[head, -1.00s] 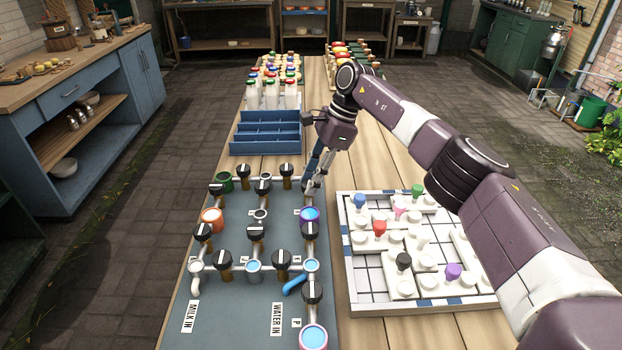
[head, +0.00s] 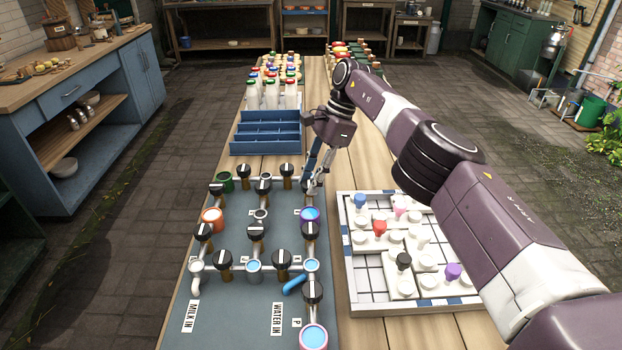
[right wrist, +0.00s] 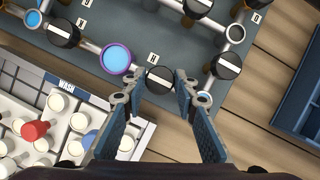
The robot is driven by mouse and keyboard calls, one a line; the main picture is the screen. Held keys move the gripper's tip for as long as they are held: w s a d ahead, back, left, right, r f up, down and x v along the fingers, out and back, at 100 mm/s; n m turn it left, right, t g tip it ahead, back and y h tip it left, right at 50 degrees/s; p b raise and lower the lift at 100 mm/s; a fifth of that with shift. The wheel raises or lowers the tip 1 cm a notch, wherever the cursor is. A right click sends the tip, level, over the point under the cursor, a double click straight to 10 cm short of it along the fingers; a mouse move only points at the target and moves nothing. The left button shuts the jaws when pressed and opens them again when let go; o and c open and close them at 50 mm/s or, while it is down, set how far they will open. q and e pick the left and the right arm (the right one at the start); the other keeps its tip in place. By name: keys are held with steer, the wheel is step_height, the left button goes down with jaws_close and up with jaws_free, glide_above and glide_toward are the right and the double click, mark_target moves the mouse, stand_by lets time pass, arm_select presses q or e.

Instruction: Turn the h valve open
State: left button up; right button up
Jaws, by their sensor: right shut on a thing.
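My right gripper (right wrist: 158,82) points down at the far right corner of the valve board, its two blue-padded fingers on either side of a black valve knob with a white line (right wrist: 160,80). It is shut on this knob. A small letter label (right wrist: 151,58) lies beside the knob, too small to read surely; I take this knob for the h valve. In the head view my right gripper (head: 314,182) hides most of that knob, just beyond the purple-rimmed blue cup (head: 310,214). My left gripper is not in view.
The valve board (head: 236,312) holds several other black knobs on pipes, with one (right wrist: 227,65) near my right finger. A white puzzle tray (head: 368,297) lies to the right. A blue crate (head: 266,148) and bottles (head: 272,97) stand beyond. Bare table shows between board and tray.

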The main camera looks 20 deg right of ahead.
steer(key=o, duration=1.1)
steer(key=shift+o, duration=0.2)
steer(key=shift+m, duration=0.4)
